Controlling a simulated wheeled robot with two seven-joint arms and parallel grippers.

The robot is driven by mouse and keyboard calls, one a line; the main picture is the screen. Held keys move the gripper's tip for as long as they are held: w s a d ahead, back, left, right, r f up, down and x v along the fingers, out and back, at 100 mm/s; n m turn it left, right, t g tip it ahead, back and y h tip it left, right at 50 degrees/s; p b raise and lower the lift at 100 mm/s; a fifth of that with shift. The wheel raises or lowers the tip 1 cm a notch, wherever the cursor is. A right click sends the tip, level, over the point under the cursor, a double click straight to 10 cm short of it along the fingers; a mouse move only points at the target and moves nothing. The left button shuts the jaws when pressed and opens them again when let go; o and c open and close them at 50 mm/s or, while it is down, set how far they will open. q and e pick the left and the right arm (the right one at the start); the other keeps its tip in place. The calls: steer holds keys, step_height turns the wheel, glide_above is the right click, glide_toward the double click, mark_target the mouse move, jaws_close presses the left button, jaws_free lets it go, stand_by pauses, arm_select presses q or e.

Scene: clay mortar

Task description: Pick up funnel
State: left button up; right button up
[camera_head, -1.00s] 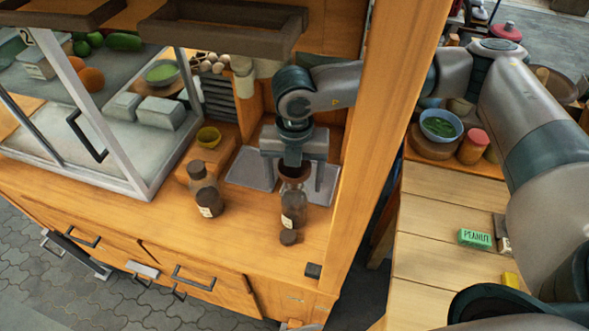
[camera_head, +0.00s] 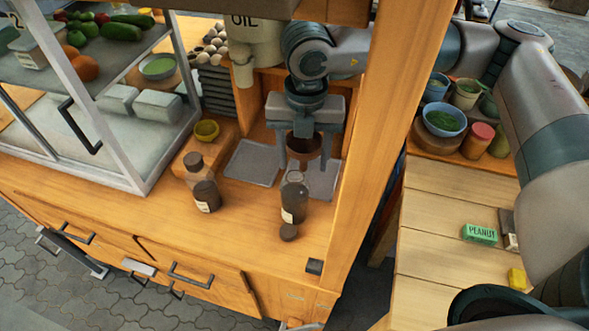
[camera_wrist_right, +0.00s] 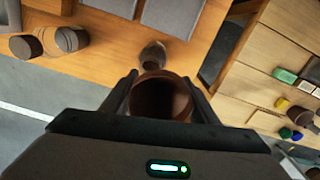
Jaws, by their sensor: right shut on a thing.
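The brown funnel (camera_head: 304,148) is held between the two fingers of my right gripper (camera_head: 303,160). In the right wrist view, the funnel's round mouth (camera_wrist_right: 162,100) faces the camera, with a finger pressed on each side. The funnel is up above the counter, clear of the dark glass bottle (camera_head: 294,203), whose top now shows. That bottle also shows beyond the funnel in the right wrist view (camera_wrist_right: 152,55). My left gripper is not in view.
A second dark bottle (camera_head: 206,195) stands to the left on the wooden counter (camera_head: 250,215). Grey trays (camera_head: 252,163) lie behind. A wooden post (camera_head: 372,140) rises to the right of the gripper.

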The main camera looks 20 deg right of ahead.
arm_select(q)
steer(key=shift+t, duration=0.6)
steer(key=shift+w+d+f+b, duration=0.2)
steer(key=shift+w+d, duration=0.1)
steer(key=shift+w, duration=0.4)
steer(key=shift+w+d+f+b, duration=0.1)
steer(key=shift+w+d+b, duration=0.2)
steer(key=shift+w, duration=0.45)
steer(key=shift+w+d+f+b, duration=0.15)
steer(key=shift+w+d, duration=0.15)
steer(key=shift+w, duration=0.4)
arm_select(e)
steer(key=s+d+r, duration=0.5)
steer(key=d+r, duration=0.3)
steer(key=r, duration=0.3)
steer(key=shift+s+d, duration=0.15)
steer(key=shift+d, duration=0.05)
